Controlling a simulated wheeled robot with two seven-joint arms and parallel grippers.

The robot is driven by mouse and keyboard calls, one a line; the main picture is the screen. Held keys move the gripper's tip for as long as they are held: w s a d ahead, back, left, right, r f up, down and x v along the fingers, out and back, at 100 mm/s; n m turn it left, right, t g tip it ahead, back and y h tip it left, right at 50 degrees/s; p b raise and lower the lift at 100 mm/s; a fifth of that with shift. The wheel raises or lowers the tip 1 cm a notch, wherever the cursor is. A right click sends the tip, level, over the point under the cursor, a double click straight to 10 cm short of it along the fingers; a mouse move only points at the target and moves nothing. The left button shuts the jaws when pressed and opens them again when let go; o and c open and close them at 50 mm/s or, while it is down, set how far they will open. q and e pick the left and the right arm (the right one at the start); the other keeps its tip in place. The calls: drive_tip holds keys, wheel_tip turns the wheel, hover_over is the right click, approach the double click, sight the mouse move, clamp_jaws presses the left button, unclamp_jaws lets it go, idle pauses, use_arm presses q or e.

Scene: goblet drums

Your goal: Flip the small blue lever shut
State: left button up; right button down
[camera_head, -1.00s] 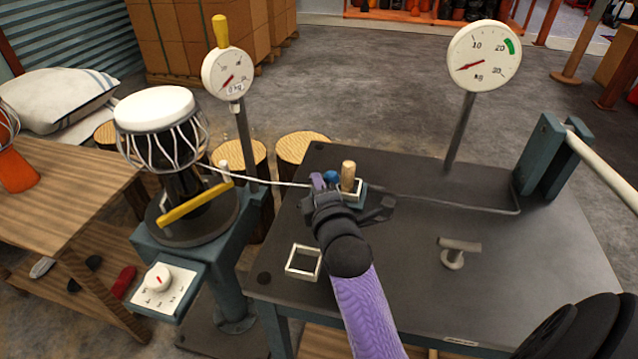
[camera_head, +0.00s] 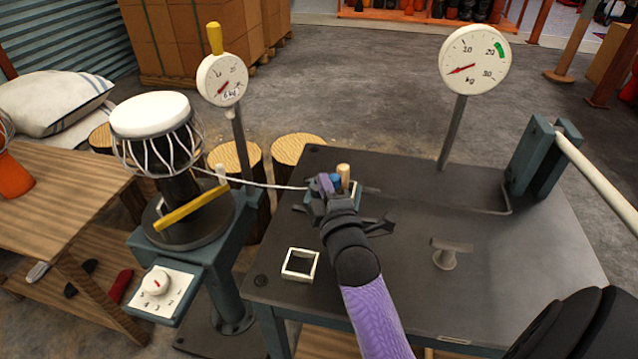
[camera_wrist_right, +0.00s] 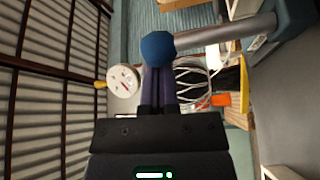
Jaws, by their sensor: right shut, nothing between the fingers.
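The small lever's blue ball knob (camera_head: 335,179) shows just left of a wooden peg (camera_head: 343,172), at the clamp on the dark bench. My right gripper (camera_head: 324,184), on the purple arm, is at the knob's left, its fingers together. In the right wrist view the blue knob (camera_wrist_right: 158,47) sits right at the tips of the closed purple fingers (camera_wrist_right: 158,82); whether they touch is unclear. The lever's shaft and much of the clamp are hidden behind the gripper. My left gripper is not in view.
A white cord (camera_head: 262,185) runs from the goblet drum (camera_head: 152,116) on its stand to the clamp. A square white frame (camera_head: 286,275) and a grey T-handle (camera_head: 446,258) are on the bench top (camera_head: 490,290), otherwise mostly clear.

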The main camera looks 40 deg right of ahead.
drive_tip(key=s+d+m, duration=0.1)
drive_tip(key=m, duration=0.1)
drive_tip(key=s+m+t+h, duration=0.1)
drive_tip(key=m, duration=0.1)
drive_tip(key=shift+d+h, duration=0.3)
drive_tip(key=shift+d, duration=0.1)
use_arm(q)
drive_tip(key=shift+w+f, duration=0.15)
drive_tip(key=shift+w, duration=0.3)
use_arm(e)
drive_tip(key=shift+s+d+r+m, duration=0.15)
drive_tip(key=shift+s+m, duration=0.1)
drive_tip(key=shift+m, duration=0.25)
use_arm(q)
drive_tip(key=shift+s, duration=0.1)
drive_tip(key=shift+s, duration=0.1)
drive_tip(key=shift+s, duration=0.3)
